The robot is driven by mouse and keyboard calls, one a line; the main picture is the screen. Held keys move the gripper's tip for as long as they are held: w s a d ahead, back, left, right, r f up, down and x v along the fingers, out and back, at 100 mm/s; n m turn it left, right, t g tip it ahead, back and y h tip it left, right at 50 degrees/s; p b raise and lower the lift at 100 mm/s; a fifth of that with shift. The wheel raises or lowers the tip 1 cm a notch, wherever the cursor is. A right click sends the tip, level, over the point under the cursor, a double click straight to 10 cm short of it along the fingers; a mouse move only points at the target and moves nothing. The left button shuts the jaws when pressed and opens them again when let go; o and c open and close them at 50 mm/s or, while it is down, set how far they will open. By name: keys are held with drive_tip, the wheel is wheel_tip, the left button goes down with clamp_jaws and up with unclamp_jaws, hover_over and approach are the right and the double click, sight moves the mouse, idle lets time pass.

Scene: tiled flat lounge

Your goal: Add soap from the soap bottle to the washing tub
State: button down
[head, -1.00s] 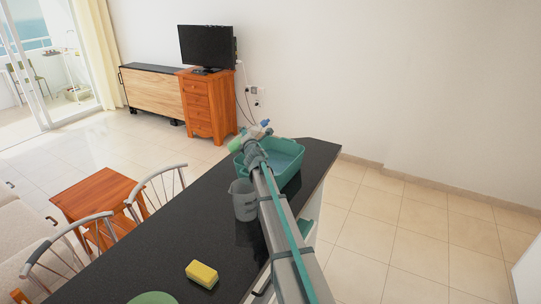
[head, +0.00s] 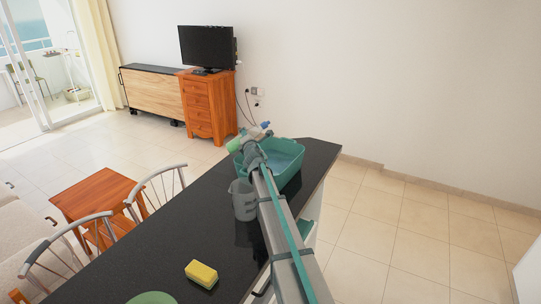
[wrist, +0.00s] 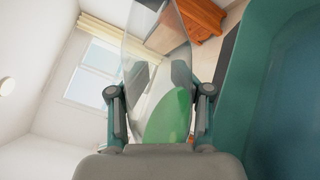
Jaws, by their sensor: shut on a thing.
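The washing tub (head: 288,172) is a teal basin with bluish water, at the far end of the dark counter. It also fills the right side of the wrist view (wrist: 258,70). The soap bottle (head: 236,145) is clear with green soap and a blue cap. It is tilted well over, at the tub's far left rim, with the cap end toward the right. My gripper (head: 251,143) is shut on it, and my arm partly hides both. In the wrist view, my gripper (wrist: 160,100) has a finger on each side of the clear bottle (wrist: 160,40), with green soap low in it.
A grey pitcher (head: 243,200) stands on the counter (head: 175,240) just in front of the tub, beside my arm. A yellow sponge (head: 201,274) and part of a green plate (head: 152,298) are nearer. Chairs (head: 160,190) stand left of the counter.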

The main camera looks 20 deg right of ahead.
drive_tip(key=shift+a+f+m+b, duration=0.25)
drive_tip(key=shift+f+m+b, duration=0.15)
drive_tip(key=shift+m+b, duration=0.15)
idle(0.9)
drive_tip(key=shift+w+a+m+b, duration=0.1)
drive_tip(key=shift+a+m+b, duration=0.25)
drive_tip(key=shift+m, duration=0.4)
idle(1.7)
drive_tip(key=shift+a+r+m, duration=0.1)
drive_tip(key=shift+r+m, duration=0.1)
drive_tip(key=shift+m, duration=1.2)
idle(2.7)
